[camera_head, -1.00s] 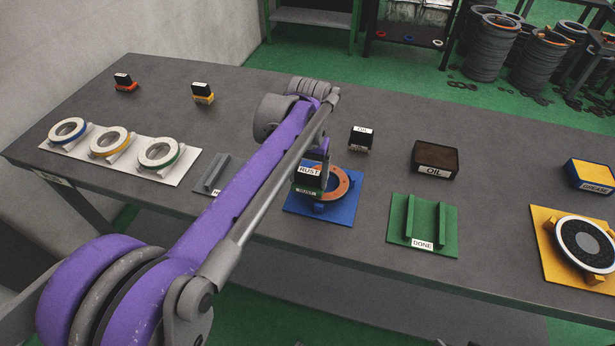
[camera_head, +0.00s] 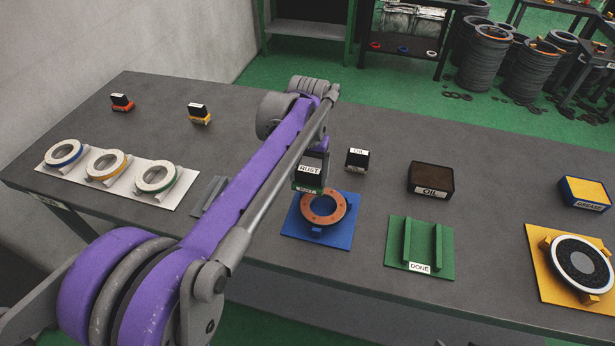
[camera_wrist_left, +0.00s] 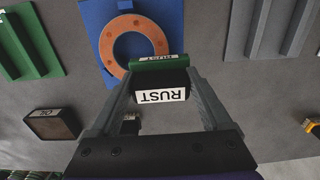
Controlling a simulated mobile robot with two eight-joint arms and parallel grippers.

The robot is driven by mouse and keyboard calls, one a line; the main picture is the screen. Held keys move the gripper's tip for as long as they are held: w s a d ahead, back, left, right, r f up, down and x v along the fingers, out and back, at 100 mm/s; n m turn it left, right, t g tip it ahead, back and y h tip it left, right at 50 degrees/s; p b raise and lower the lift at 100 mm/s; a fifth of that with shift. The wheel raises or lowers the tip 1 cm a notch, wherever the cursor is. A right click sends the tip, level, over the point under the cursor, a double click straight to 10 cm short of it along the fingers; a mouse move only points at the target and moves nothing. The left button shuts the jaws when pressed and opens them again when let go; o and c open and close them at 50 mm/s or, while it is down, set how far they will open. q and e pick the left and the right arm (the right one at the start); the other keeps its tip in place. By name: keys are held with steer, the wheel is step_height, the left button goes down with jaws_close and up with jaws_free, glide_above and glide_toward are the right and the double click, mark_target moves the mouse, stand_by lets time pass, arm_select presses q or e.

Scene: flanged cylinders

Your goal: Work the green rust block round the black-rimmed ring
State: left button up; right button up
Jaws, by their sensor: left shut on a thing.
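My left gripper (camera_wrist_left: 160,78) is shut on the rust block (camera_head: 309,171), which has a black body with a white RUST label and a green base. It also shows in the left wrist view (camera_wrist_left: 160,92). The ring (camera_head: 324,209) has an orange-brown face and lies on the blue board (camera_head: 291,226). It also shows in the left wrist view (camera_wrist_left: 121,45). The block is at the ring's far left side and overlaps its edge in view; I cannot tell whether they touch. I cannot make out the ring's rim colour clearly. The right gripper is not in view.
A small oil block (camera_head: 357,159) and a large oil pad (camera_head: 432,177) stand beyond. A green DONE rack (camera_head: 420,244) is at the right, then a yellow board (camera_head: 540,268) with a disc. A white board (camera_head: 179,198) with three rings lies left, near a grey rack (camera_head: 207,197).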

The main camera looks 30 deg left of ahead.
arm_select(q)
steer(key=r, duration=0.1)
steer(key=r+p, duration=0.1)
steer(key=shift+w+r, duration=0.2)
steer(key=shift+r, duration=0.15)
steer(key=shift+s+r+p, duration=0.1)
steer(key=shift+r+p, duration=0.55)
steer(key=shift+r, duration=0.05)
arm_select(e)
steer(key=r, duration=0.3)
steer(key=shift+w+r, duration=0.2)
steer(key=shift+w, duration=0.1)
